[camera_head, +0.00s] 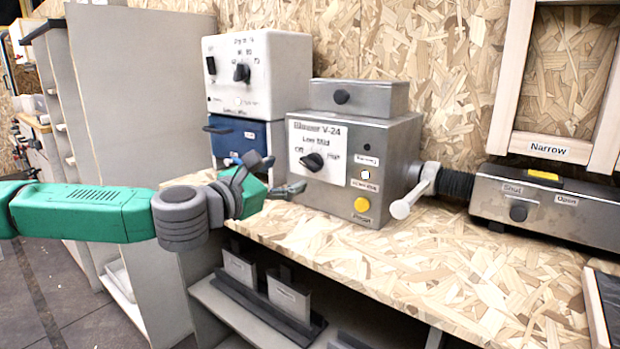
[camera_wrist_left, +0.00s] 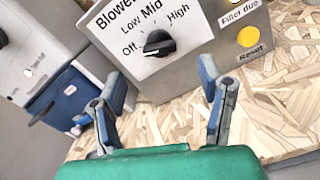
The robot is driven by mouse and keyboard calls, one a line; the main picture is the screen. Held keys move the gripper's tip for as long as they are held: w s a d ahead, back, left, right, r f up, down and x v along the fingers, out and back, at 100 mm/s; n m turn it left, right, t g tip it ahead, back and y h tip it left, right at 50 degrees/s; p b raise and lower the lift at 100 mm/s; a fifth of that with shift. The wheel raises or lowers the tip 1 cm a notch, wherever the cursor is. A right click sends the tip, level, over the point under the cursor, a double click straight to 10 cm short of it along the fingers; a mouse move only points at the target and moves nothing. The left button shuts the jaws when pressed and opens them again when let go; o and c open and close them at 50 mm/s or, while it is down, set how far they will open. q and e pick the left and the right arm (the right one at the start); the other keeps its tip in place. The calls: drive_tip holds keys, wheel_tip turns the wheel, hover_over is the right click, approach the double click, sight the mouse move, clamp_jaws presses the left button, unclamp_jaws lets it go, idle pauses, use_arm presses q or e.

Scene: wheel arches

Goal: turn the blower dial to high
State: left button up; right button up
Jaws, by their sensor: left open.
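The blower dial (camera_head: 313,162) is a black knob on the white panel of the grey Blower V-24 box (camera_head: 395,150). Labels Off, Low, Mid and High run around it. My left gripper (camera_head: 283,174) is open and empty, in front and to the left of the panel. In the left wrist view its fingers (camera_wrist_left: 162,78) are spread below the dial, apart from it. My right gripper is out of view.
A yellow Reset button (camera_head: 362,205) and small indicators sit right of the dial. A white control box (camera_head: 258,75) on a blue case (camera_head: 235,138) stands to the left. A white-handled lever (camera_head: 412,195) sticks out at right. The bench top (camera_head: 400,255) in front is clear.

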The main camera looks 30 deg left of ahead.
sight(307, 164)
use_arm(q)
drive_tip(key=w, duration=0.4)
drive_tip(key=w+b, duration=0.1)
drive_tip(key=w, duration=0.2)
drive_tip(key=shift+w+d, duration=0.2)
drive_tip(key=shift+w, duration=0.2)
drive_tip(key=shift+w+d, duration=0.1)
drive_tip(key=shift+w, duration=0.4)
drive_tip(key=c, duration=1.2)
